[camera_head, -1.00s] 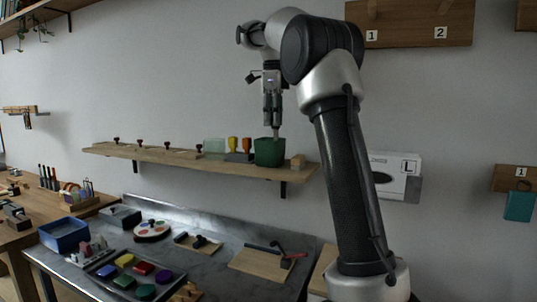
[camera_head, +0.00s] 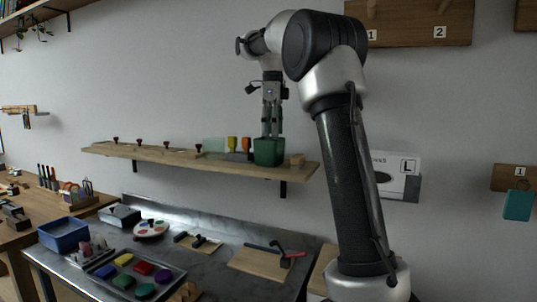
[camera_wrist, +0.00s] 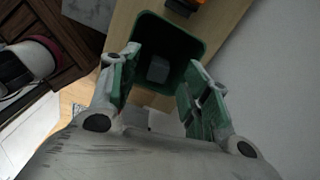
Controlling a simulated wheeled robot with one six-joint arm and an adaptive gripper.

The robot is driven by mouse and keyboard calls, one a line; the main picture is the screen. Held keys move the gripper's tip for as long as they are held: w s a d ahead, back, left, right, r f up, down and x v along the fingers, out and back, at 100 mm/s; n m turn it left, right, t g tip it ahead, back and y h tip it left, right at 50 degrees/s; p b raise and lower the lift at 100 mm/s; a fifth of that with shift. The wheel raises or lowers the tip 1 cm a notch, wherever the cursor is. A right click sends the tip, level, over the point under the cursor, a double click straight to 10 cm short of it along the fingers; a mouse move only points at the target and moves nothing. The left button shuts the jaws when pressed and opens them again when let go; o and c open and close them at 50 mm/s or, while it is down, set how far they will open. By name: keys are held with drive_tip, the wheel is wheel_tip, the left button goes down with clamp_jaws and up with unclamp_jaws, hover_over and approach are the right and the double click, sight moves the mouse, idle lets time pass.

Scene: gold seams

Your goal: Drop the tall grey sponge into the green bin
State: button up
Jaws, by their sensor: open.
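The green bin (camera_head: 269,153) stands on the wooden wall shelf, near its right end. My gripper (camera_head: 272,133) is right above the bin, pointing down, with its fingertips close to the rim. In the wrist view my gripper (camera_wrist: 155,88) is open and nothing is between its fingers. The tall grey sponge (camera_wrist: 157,69) shows as a grey block inside the bin (camera_wrist: 183,40), apart from the fingers. In the head view the bin's wall hides it.
Dark red stamps stand farther left. The wall is close behind. A metal table (camera_head: 215,262) with trays lies below.

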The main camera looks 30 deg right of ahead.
wheel_tip(320, 180, up, 8)
drive_tip(key=shift+f, duration=0.25)
idle(0.5)
drive_tip(key=s+a+f+n+t, duration=0.1)
drive_tip(key=s+a+f+n, duration=0.1)
drive_tip(key=s+n, duration=0.45)
drive_tip(key=s+a+f+n+t, duration=0.1)
drive_tip(key=s+a+f+n, duration=0.15)
drive_tip(key=s+n, duration=0.45)
drive_tip(key=s+a+f+n+t, duration=0.2)
drive_tip(key=s+f+n, duration=1.1)
drive_tip(key=s+f, duration=0.5)
drive_tip(key=shift+f, duration=0.6)
